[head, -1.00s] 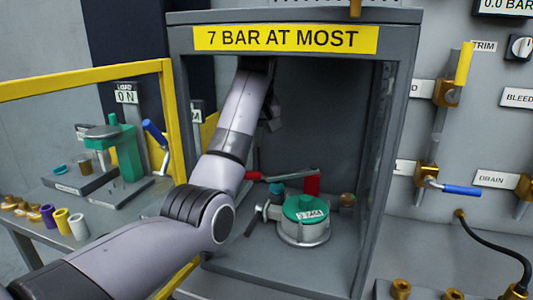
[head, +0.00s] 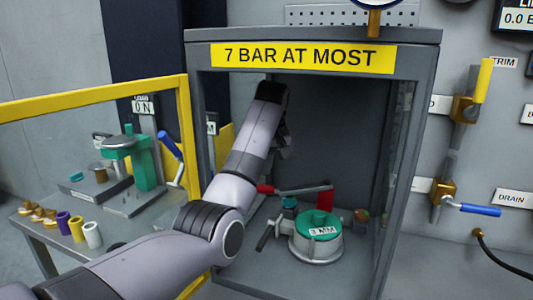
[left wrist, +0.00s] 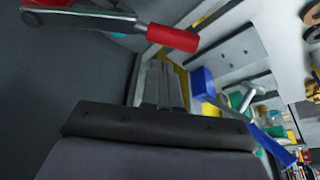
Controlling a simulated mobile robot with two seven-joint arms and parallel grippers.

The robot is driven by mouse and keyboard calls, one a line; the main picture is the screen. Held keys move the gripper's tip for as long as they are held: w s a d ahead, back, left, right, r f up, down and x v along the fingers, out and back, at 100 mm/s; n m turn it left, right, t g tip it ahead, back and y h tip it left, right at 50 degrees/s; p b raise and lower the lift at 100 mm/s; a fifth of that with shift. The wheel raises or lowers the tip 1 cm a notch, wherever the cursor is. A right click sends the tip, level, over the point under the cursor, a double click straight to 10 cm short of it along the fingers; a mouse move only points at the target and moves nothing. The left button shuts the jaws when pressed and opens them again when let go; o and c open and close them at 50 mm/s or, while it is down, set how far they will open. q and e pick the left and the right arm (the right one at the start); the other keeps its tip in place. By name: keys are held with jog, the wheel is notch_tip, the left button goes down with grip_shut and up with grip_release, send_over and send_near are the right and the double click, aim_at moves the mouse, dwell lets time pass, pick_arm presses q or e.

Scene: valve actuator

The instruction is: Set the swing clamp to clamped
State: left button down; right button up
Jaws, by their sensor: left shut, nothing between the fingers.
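The swing clamp stands in the grey cabinet, with a red post (head: 326,197) and a grey bar (head: 297,189) reaching left to a red grip (head: 265,189). In the head view the bar passes behind the round green-topped part (head: 318,224) marked "3 MM". In the left wrist view the red grip (left wrist: 172,38) and its grey bar (left wrist: 75,20) lie near the top. My left gripper (head: 284,135) is inside the cabinet, above the clamp, partly hidden by my arm. Its closed fingers (left wrist: 164,75) show in the wrist view, empty and apart from the grip. My right gripper is out of view.
The cabinet frame (head: 412,150) closes in the space on both sides, under a yellow sign (head: 303,57). A yellow rail (head: 95,88) and a bench (head: 130,203) stand at left. Blue-handled and yellow-handled valves are on the right wall (head: 510,165).

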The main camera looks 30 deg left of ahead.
pick_arm(q)
jog(key=shift+x, duration=2.05)
jog(key=shift+s+d+r, duration=0.1)
